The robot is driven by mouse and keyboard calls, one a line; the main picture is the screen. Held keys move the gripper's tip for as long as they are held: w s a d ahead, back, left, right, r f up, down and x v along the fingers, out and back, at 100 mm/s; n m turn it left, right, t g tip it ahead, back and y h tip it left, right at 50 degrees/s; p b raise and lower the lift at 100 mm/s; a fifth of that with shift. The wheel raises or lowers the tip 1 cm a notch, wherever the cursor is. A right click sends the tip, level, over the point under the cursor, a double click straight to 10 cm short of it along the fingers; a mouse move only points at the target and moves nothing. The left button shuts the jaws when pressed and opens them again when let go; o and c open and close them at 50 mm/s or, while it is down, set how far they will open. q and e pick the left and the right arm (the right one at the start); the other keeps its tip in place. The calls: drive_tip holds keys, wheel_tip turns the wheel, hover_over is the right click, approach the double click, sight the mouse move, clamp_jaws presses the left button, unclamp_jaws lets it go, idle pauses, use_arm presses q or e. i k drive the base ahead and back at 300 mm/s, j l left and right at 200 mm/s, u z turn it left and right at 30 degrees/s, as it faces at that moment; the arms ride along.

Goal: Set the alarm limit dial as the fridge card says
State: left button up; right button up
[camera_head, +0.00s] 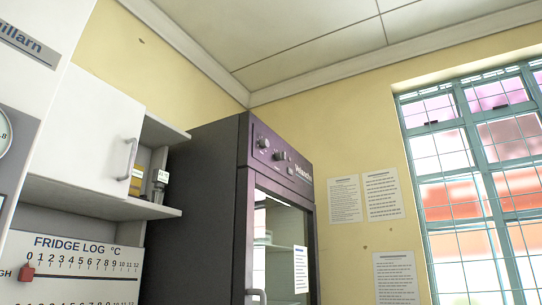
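The fridge card, headed "FRIDGE LOG °C" (80,243), is at the lower left. It has a row of numbers from 0 to 12, with more rows cut off by the bottom edge. A small red marker (28,272) sits near the 0, beside letters that end in "GH". A dark purple incubator (212,220) stands in the middle with a glass door. Knobs (263,143) show on its top front panel; their settings are too small to read. Neither gripper is in view.
A white wall cupboard (90,130) with an open shelf (150,208) holding small bottles is at the left. A round gauge (3,133) is cut off at the left edge. Paper notices (382,195) hang on the yellow wall, and a barred window (480,190) is at the right.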

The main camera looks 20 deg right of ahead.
sight(264, 143)
drive_tip(key=i+l+u, duration=0.15)
drive_tip(key=i+l, duration=0.65)
